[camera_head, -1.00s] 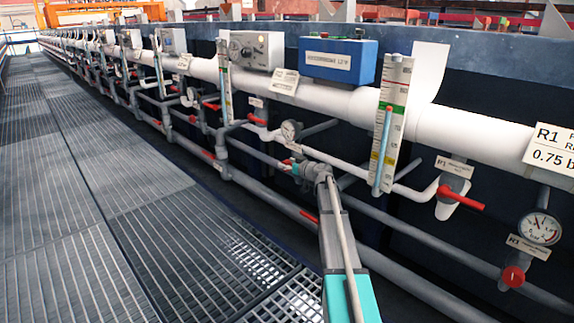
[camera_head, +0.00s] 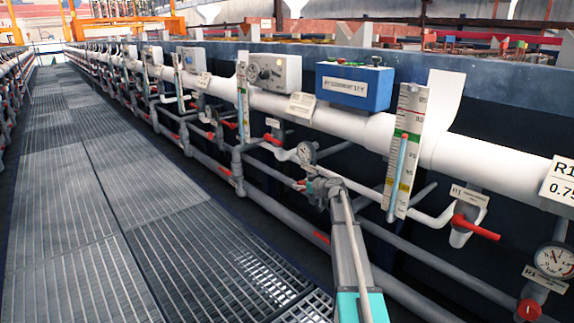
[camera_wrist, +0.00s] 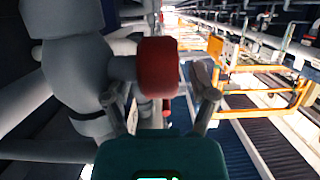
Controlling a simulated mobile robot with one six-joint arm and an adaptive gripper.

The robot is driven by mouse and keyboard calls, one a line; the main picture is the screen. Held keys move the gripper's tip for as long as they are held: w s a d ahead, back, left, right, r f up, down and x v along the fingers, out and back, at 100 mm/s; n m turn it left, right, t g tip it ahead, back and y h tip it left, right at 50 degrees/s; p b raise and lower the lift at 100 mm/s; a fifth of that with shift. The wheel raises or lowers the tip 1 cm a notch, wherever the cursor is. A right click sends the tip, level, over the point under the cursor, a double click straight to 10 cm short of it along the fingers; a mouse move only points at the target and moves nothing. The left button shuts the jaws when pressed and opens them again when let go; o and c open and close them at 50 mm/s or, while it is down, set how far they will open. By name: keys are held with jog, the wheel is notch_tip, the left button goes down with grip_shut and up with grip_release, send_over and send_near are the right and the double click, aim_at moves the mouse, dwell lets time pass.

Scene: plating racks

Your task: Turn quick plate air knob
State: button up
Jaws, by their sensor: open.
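A red knob (camera_wrist: 158,65) on a grey valve body (camera_wrist: 75,70) fills the upper middle of the wrist view. My gripper (camera_wrist: 162,98) is open, with one finger on each side below the knob. The knob appears between or just beyond the fingertips; I cannot tell whether they touch it. In the head view, my gripper (camera_head: 318,187) is at the grey lower pipework, left of the tall level scale. A small bit of red shows there beside it, and the rest of the knob is hidden or too small to make out. No label reading quick plate air is legible.
A white pipe (camera_head: 350,129) runs along the dark tank wall, with a blue box (camera_head: 353,87), a level scale (camera_head: 406,150), a pressure gauge (camera_head: 553,261) and a red lever (camera_head: 476,227) near the arm. The grated walkway (camera_head: 120,220) at left is clear.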

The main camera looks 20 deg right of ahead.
jog(key=shift+r+g+p, duration=0.15)
jog(key=shift+g+p, duration=0.45)
jog(key=shift+p, duration=0.15)
jog(key=p+v, duration=0.5)
jog(key=v, duration=0.9)
jog(key=s+a+r+g+p, duration=0.2)
jog(key=s+a+r+p, duration=0.2)
jog(key=a+p, duration=0.5)
jog(key=s+a+r+g+p, duration=0.3)
jog(key=a+r+p, duration=0.6)
jog(key=p, duration=0.1)
jog(key=shift+s+a+g, duration=0.3)
jog(key=shift+s, duration=0.1)
jog(key=shift+f, duration=0.15)
jog(key=w+d+f+t+b, duration=0.3)
jog(key=d+f+b, duration=0.3)
jog(key=d+b, duration=0.3)
jog(key=w+d+f+t+b, duration=0.2)
jog(key=w+d+f+b, duration=0.3)
jog(key=d+b, duration=0.4)
jog(key=shift+f+t+b, duration=0.3)
jog(key=shift+f+t, duration=0.1)
jog(key=shift+f, duration=0.3)
